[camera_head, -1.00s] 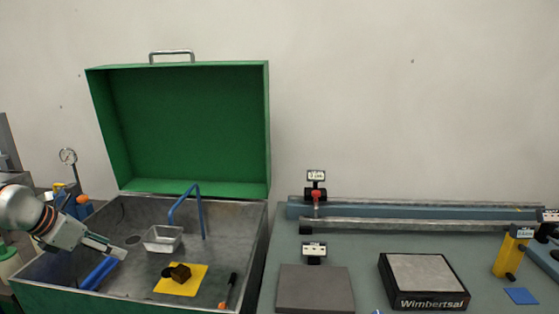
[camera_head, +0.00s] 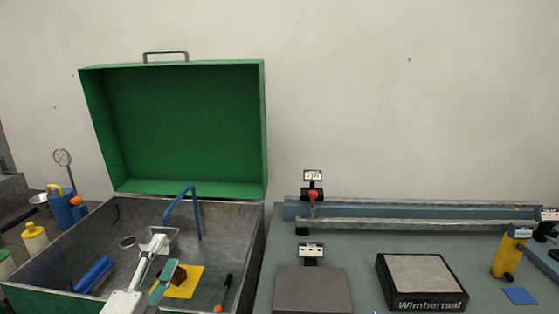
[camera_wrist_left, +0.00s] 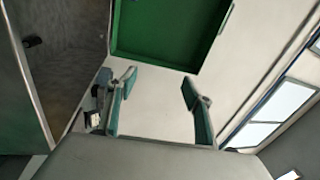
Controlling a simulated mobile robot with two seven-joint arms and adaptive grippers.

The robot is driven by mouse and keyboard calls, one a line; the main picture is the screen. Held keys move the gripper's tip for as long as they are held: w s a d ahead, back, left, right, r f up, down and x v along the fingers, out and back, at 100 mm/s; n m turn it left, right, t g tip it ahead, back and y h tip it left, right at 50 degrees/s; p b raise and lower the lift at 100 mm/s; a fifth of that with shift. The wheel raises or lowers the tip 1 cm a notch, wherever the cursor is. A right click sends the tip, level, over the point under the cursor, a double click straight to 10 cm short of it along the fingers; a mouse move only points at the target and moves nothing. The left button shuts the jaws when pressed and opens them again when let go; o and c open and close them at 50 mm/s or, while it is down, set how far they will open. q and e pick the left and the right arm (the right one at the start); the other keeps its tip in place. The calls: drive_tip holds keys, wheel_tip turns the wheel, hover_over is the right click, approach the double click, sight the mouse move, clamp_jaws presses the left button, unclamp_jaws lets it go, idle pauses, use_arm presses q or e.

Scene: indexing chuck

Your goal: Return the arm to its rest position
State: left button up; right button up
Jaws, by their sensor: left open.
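My left gripper (camera_head: 163,259) is in the lower left of the head view, above the open metal box (camera_head: 232,243), in front of a small metal tray and the yellow mat. Its two fingers stand apart with nothing between them. In the left wrist view the open fingers (camera_wrist_left: 158,82) show green inner pads, with only pale wall between them. The right gripper is not in either view.
The box's green lid (camera_head: 180,130) stands open behind. In the box are a blue arched rod (camera_head: 168,210), a yellow mat (camera_head: 190,287) with a dark block, and a blue bar (camera_head: 93,274). The grey table (camera_head: 365,262) at right holds a Wimbertsal block (camera_head: 420,280).

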use_arm(q)
drive_tip(key=s+a+f+n+g+y, duration=0.3)
drive_tip(key=s+a+f+n, duration=0.1)
drive_tip(key=f, duration=0.2)
drive_tip(key=s+a+f+n+g+y, duration=0.3)
drive_tip(key=s+a+f+n, duration=0.15)
drive_tip(key=f, duration=0.25)
drive_tip(key=s+a+f+n+g, duration=0.25)
drive_tip(key=s+f+g, duration=0.45)
drive_tip(key=s+f, duration=0.65)
drive_tip(key=s+d+f+n+t+h+b, duration=0.1)
drive_tip(key=d+f+n+t+h+b, duration=0.2)
drive_tip(key=d+f, duration=1.3)
wheel_tip(320, 180, down, 3)
drive_tip(key=h+b, duration=0.3)
drive_tip(key=shift+d+h+b, duration=0.15)
drive_tip(key=shift+h+b, duration=0.15)
drive_tip(key=shift+h, duration=0.1)
